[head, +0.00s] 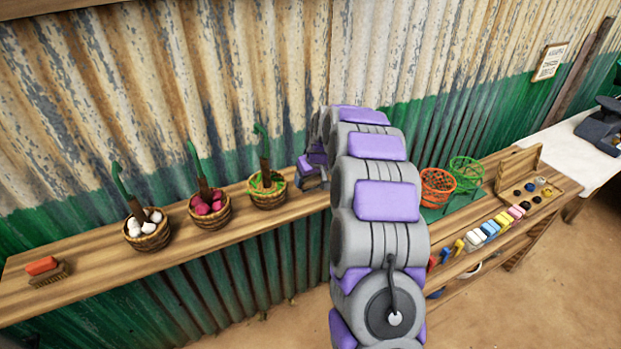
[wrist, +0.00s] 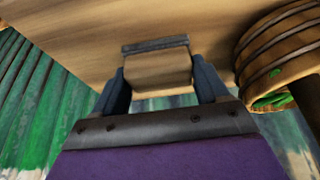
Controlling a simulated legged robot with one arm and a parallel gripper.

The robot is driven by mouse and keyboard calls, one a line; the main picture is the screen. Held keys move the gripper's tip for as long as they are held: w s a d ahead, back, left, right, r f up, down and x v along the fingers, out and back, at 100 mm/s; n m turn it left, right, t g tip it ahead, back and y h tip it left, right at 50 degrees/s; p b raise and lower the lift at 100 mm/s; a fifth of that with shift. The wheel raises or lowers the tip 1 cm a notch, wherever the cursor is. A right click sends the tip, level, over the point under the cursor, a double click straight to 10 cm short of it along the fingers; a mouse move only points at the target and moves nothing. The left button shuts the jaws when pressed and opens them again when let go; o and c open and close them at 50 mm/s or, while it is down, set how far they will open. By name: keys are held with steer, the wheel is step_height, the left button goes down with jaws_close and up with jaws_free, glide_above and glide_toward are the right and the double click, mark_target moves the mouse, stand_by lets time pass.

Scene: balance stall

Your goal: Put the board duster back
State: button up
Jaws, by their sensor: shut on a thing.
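My gripper (head: 311,172) is at the wall-side bench, just right of the basket with green contents, and partly behind my arm. In the wrist view its two dark fingers (wrist: 158,82) are shut on a wood-coloured block with a dark grey strip, which looks like the board duster (wrist: 157,66). The duster lies against the background of the wooden bench top (wrist: 75,25). I cannot tell whether it touches the bench. In the head view the duster is too small and covered to make out clearly.
Three baskets stand on the bench (head: 95,258): white (head: 148,238), red (head: 209,212) and green (head: 267,192) contents. An orange-topped brush (head: 44,269) lies at the far left. Right of my arm are wire baskets (head: 437,190) and several coloured blocks (head: 489,229). Bench between brush and baskets is clear.

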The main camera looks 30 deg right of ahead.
steer(key=o, duration=0.6)
steer(key=shift+d+f, duration=0.1)
steer(key=shift+d, duration=0.05)
steer(key=o, duration=0.3)
steer(key=shift+d, duration=0.4)
steer(key=shift+o, duration=0.2)
steer(key=shift+a, duration=0.1)
